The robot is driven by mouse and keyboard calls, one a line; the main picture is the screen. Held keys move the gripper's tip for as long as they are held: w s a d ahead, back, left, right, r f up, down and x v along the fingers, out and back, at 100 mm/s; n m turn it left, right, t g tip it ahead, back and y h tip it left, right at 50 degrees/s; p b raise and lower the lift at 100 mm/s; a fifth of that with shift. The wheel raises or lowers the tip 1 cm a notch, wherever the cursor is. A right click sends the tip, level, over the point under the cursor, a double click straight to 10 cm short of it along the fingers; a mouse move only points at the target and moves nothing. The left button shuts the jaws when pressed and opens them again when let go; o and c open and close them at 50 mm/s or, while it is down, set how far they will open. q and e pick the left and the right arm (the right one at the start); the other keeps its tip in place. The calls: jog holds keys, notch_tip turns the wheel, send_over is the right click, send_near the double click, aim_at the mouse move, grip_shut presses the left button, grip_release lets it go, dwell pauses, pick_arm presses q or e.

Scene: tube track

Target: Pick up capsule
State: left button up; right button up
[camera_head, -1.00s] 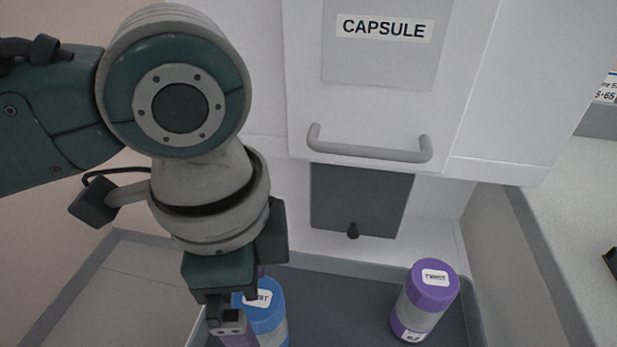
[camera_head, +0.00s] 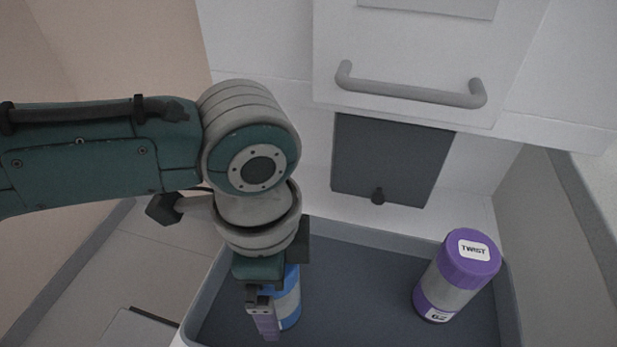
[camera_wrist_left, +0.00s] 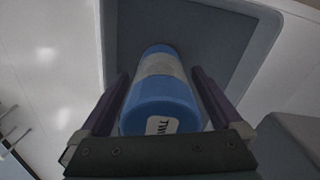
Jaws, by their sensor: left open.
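A blue capsule (camera_head: 289,300) with a grey middle band stands in the dark grey tray (camera_head: 345,245), partly hidden behind my left gripper (camera_head: 264,325). In the left wrist view the blue capsule (camera_wrist_left: 160,95) lies between the two open fingers of my left gripper (camera_wrist_left: 160,85), with a gap on each side. Its labelled blue cap faces the camera. A purple capsule (camera_head: 457,275) with a grey band and a "TWIST" label stands at the right of the tray, apart from the gripper. My right gripper is not in view.
A white cabinet with a grey handle (camera_head: 410,92) rises behind the tray. A dark flap (camera_head: 390,165) with a small knob hangs below it. The tray floor between the capsules is clear. A grey wall (camera_head: 570,220) bounds the right side.

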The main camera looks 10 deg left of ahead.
pick_arm(q)
jog(key=shift+f, duration=0.15)
jog(key=c, duration=1.5)
